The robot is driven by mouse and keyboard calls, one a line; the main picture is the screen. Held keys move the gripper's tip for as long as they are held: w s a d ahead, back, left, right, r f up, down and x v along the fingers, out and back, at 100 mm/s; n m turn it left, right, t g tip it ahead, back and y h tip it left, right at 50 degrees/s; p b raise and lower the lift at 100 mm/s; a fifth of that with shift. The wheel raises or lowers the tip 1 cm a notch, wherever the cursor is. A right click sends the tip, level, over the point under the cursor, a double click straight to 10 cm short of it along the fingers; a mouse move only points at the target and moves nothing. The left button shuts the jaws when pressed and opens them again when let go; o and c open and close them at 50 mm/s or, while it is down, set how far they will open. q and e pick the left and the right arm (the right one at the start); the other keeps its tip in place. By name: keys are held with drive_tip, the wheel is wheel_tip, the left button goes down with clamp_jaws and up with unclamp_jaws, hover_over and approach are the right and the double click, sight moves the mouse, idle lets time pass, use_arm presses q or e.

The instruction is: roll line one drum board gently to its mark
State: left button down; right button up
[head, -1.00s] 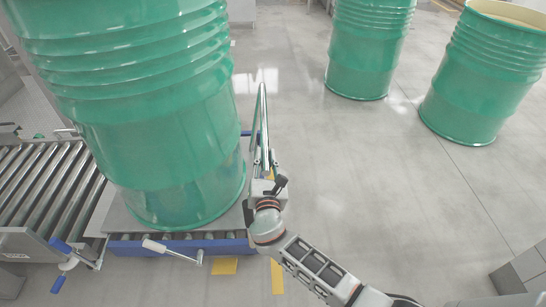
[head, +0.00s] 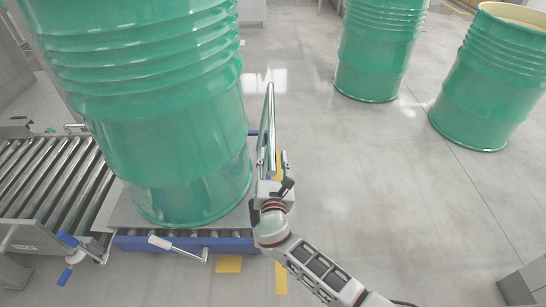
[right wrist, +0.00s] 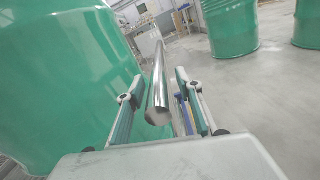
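A large green ribbed drum (head: 165,130) stands upright on a grey board (head: 122,212), which lies on a blue-framed roller platform (head: 240,244). The drum also fills the left of the right wrist view (right wrist: 65,75). A metal rail (head: 270,125) rises at the platform's right side. My right gripper (head: 270,180) is at this rail, right of the drum. In the right wrist view, its fingers (right wrist: 158,100) stand apart on either side of the shiny bar (right wrist: 158,85), with gaps visible. My left gripper is in neither view.
A roller conveyor (head: 50,185) adjoins the platform on the left, with a blue-handled crank (head: 68,250) at its corner. A white-handled lever (head: 165,243) sticks out in front. Yellow floor marks (head: 229,264) lie before the platform. Two more green drums (head: 380,50) (head: 488,80) stand at right; floor between is clear.

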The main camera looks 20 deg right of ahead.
sight(273, 176)
drive_tip(key=shift+v, duration=5.8)
drive_tip(key=shift+r, duration=0.1)
